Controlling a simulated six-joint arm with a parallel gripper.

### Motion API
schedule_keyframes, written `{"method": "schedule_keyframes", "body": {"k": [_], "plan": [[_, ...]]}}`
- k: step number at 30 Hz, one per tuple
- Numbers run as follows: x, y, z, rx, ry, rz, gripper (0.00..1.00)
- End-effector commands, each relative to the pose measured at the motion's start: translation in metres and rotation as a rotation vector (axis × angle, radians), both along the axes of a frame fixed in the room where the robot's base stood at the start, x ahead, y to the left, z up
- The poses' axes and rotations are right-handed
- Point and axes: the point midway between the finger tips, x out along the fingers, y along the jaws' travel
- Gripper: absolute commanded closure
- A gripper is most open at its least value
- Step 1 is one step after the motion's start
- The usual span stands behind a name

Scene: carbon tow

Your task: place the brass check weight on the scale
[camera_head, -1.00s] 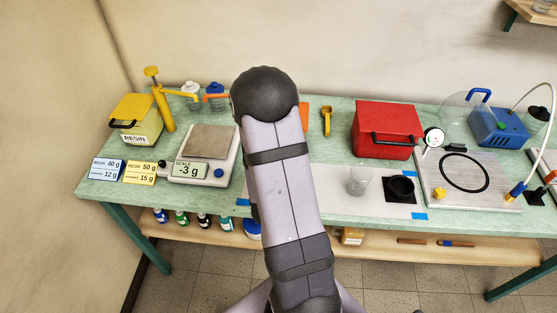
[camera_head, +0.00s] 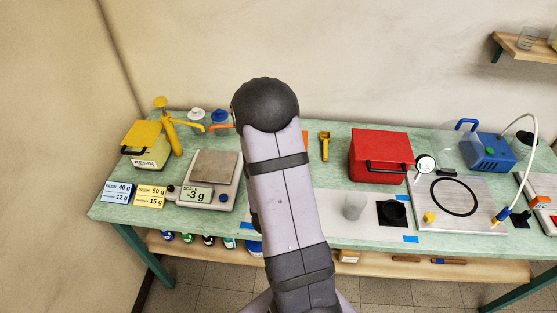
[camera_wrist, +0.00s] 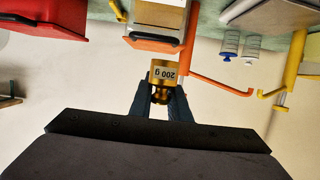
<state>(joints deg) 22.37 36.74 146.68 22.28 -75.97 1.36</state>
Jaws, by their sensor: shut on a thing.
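The brass check weight (camera_wrist: 162,71), labelled "200 g" and seen upside down in the wrist view, is between the fingers of my gripper (camera_wrist: 160,95). The gripper is shut on it and holds it clear of any surface I can see. In the head view my own arm hides both gripper and weight. The scale (camera_head: 226,190) stands on the left part of the bench, left of my arm. Its square pan (camera_head: 215,165) is bare and its display (camera_head: 195,195) reads -3 g.
A yellow resin box (camera_head: 145,147) and yellow pump (camera_head: 168,130) stand behind the scale at left, with two bottles (camera_head: 219,116) nearby. Label cards (camera_head: 150,196) lie left of the scale. A red box (camera_head: 380,155), clear cup (camera_head: 353,207) and metal plate (camera_head: 470,220) are at right.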

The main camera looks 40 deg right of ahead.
Motion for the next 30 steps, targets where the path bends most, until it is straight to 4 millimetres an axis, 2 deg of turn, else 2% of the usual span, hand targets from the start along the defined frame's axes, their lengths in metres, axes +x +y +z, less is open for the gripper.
{"method": "schedule_keyframes", "body": {"k": [5,11,21,30], "plan": [[0.005,0.002,-0.004,-0.001,-0.002,0.016,1.00],[0.025,0.013,-0.021,-0.001,-0.005,0.097,1.00],[0.082,0.056,-0.062,-0.005,-0.006,0.394,1.00],[0.106,0.092,-0.090,-0.002,-0.003,0.631,1.00]]}}
